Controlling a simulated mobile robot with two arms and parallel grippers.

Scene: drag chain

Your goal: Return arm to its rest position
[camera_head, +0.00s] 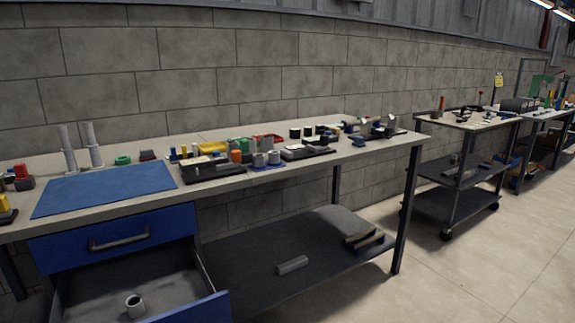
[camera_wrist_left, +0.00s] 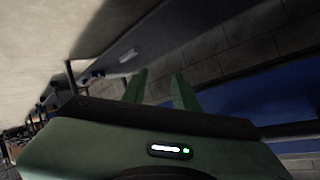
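My left gripper (camera_wrist_left: 161,76) shows in the left wrist view. Its two green fingers stand apart with nothing between them, so it is open and empty. Beyond the fingers, the view is tilted and shows a dark shelf with a small grey block (camera_wrist_left: 128,56) and a blue surface (camera_wrist_left: 270,92) at the right. In the head view neither of my arms nor grippers shows. My right gripper is in no view.
A workbench (camera_head: 225,184) carries a blue mat (camera_head: 105,189) and many small parts. Its blue drawer (camera_head: 190,310) is pulled open with a grey ring (camera_head: 135,306) inside. A wheeled cart (camera_head: 468,122) stands at right. The floor (camera_head: 480,265) in front is clear.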

